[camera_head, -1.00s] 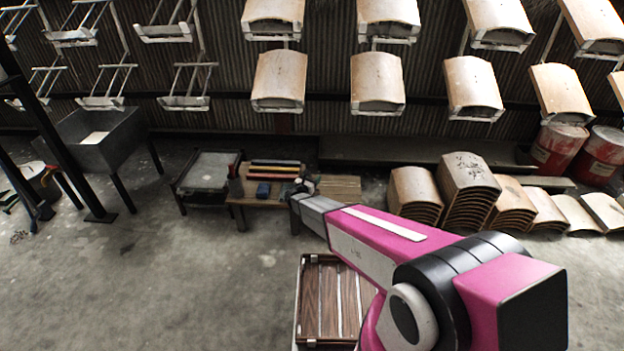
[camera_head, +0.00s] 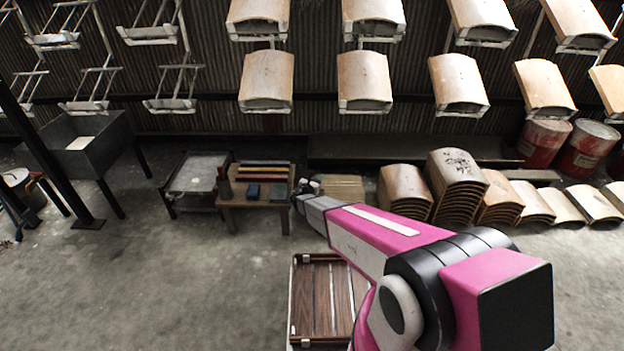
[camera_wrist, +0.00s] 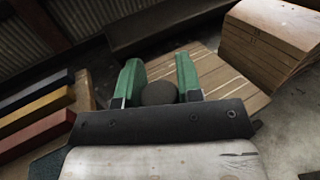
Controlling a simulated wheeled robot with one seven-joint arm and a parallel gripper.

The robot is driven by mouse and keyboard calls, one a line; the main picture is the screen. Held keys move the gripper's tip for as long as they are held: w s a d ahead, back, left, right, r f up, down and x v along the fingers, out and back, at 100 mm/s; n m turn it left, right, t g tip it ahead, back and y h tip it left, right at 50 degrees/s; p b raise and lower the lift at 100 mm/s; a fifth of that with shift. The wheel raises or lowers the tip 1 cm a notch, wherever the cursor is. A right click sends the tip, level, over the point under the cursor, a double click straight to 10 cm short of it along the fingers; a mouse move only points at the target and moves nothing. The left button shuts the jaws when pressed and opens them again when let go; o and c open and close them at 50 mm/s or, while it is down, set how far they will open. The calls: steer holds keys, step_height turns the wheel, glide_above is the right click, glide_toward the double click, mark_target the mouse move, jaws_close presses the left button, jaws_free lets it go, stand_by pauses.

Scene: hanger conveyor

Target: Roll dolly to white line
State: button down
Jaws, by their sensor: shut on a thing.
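A low dark-brown slatted wooden platform (camera_head: 330,300) with a pale frame and light corner pieces lies on the floor at bottom centre, partly hidden by my arm; it looks like the dolly. My gripper (camera_head: 306,188) is beyond its far edge, small in the head view. In the wrist view, the green fingers of my gripper (camera_wrist: 160,82) are closed on a dark rounded thing (camera_wrist: 159,93). Whether this thing belongs to the dolly cannot be told. No white line shows on the floor in either view.
A low wooden table (camera_head: 258,195) with coloured bars and a grey-topped cart (camera_head: 200,175) stand behind. Stacks of curved wooden panels (camera_head: 455,185) and red drums (camera_head: 543,142) are at right. A metal bin (camera_head: 85,150) is at left. The floor (camera_head: 160,270) at left is clear.

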steer(key=c, duration=0.8)
jaws_free()
steer(key=shift+s+a, duration=0.1)
steer(key=v, duration=1)
steer(key=shift+s+a, duration=0.1)
steer(key=shift+s, duration=0.25)
